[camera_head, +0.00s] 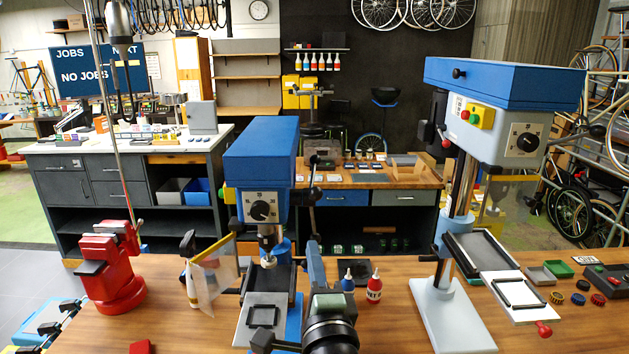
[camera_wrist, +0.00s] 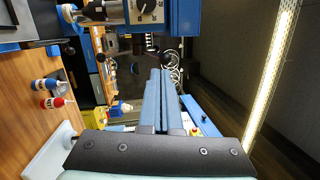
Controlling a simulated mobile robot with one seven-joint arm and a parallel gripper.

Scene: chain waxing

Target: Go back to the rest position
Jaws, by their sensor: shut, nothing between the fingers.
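My gripper (camera_head: 313,246) is above the front wooden workbench (camera_head: 400,326), between the two blue drill presses and close to the left one. Its blue-grey fingers point away from my body and also show in the wrist view (camera_wrist: 160,72), side by side and shut with nothing between them. The black wrist hides part of the bench behind it. The left drill press (camera_head: 260,155) is just left of the fingers.
The right drill press (camera_head: 497,85) rises tall on its column. A red vise (camera_head: 108,268) stands at the left of the bench. Small trays (camera_head: 558,268) and coloured round pieces lie at the right. The bench between the bottles and the right press's base is clear.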

